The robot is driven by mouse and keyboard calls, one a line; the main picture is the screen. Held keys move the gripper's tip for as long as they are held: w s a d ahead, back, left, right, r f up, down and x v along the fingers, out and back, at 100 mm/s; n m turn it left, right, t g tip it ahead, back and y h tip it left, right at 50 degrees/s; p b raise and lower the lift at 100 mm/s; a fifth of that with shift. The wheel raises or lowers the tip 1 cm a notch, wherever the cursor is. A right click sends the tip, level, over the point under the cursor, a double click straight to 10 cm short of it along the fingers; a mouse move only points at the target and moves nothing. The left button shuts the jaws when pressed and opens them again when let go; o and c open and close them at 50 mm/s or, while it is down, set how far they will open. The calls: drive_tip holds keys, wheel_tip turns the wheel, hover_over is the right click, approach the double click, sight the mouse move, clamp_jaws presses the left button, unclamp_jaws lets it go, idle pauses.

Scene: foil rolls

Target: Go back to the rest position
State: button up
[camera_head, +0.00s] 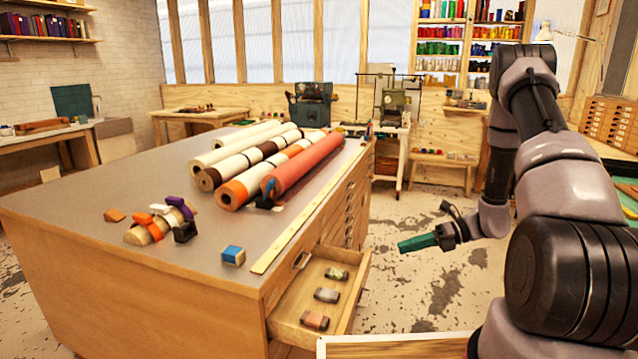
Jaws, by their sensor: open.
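My gripper (420,242) hangs over the open floor to the right of the cabinet, with its green end pointing left toward the drawer side. It is open, and I make out nothing held in it. It is seen nearly edge-on, so the gap between its fingers is hard to see. My arm comes in from the right edge and bends down to it. Several long rolls lie side by side on the cabinet's grey top (120,195), among them a red roll (305,163) at the right.
An open drawer (350,300) juts from the cabinet's right side with several small blocks inside. A wooden ruler (300,227) lies along the top's edge, near a blue block (233,255). The floor (410,290) around my gripper is clear.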

drive_tip(key=s+a+r+n+g+h, duration=0.1)
drive_tip(key=s+r+n+h, duration=0.2)
drive_tip(key=r+n, duration=0.6)
drive_tip(key=s+a+r+n+g+h, duration=0.1)
drive_tip(key=s+a+r+n+h, duration=0.2)
drive_tip(key=r, duration=1)
drive_tip(key=s+d+r+n+t+h, duration=0.1)
drive_tip(key=s+r+n+t+h, duration=0.2)
drive_tip(key=s+r+n, duration=0.3)
drive_tip(key=s+d+r+n+t+h, duration=0.2)
drive_tip(key=s+r+n+t, duration=0.3)
drive_tip(key=r, duration=0.5)
drive_tip(key=s+n, duration=0.2)
drive_tip(key=n, duration=0.1)
drive_tip(key=shift+s+d+r+h, duration=0.15)
drive_tip(key=shift+s+d+h, duration=0.15)
drive_tip(key=shift+h, duration=0.1)
